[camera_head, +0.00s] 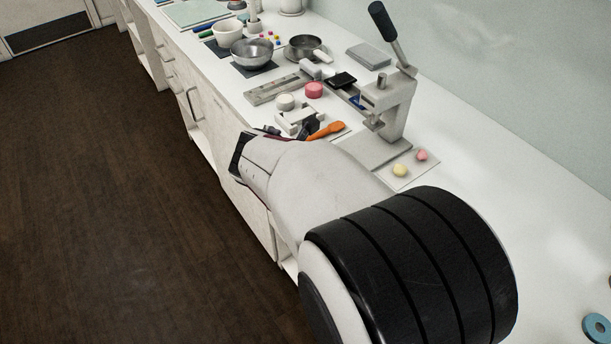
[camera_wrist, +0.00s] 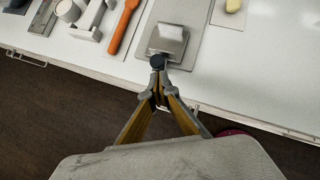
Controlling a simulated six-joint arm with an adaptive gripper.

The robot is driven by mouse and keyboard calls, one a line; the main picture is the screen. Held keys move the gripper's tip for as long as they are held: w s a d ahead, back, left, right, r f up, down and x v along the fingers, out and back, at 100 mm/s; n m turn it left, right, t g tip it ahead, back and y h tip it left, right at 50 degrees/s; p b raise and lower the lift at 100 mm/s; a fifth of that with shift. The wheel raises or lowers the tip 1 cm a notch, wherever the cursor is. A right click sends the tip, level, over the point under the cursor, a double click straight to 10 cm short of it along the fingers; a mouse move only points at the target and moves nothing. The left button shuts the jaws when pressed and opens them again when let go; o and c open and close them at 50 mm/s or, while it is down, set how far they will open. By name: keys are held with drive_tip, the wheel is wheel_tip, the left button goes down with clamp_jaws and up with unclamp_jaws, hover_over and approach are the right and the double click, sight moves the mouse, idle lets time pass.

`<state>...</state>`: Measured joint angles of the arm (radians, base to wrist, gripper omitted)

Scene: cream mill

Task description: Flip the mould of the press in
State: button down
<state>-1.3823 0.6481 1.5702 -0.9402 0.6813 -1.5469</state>
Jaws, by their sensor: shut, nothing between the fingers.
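The press (camera_head: 390,105) stands on the counter with its black-handled lever (camera_head: 382,20) raised. Its flat grey base (camera_head: 378,150) is partly hidden by my arm. In the wrist view the press (camera_wrist: 168,42) shows as a grey plate with a paler block on it. I cannot clearly make out the mould or which way it is turned. My gripper (camera_wrist: 158,68) is shut and empty, in front of the press near the counter's front edge. A dark round shape shows at its fingertips.
An orange spatula (camera_head: 325,131) and white blocks (camera_head: 297,119) lie left of the press. A card (camera_head: 405,178) with yellow and pink pieces lies right of it. Bowls (camera_head: 252,53) stand further back. The counter's right part is mostly clear.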

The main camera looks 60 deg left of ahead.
drive_tip(key=shift+w+a+f, duration=0.1)
drive_tip(key=shift+w+a, duration=0.05)
drive_tip(key=shift+w, duration=0.25)
drive_tip(key=w, duration=1.2)
drive_tip(key=shift+s, duration=0.1)
drive_tip(key=shift+s+d+r, duration=0.15)
drive_tip(key=shift+s+d, duration=0.1)
drive_tip(key=shift+s, duration=0.2)
drive_tip(key=shift+s+d+r, duration=0.1)
drive_tip(key=shift+s+d, duration=0.15)
drive_tip(key=shift+s, duration=0.2)
drive_tip(key=shift+s+d+r, duration=0.15)
drive_tip(key=shift+s+d, duration=0.25)
drive_tip(key=shift+s, duration=0.4)
drive_tip(key=v, duration=1)
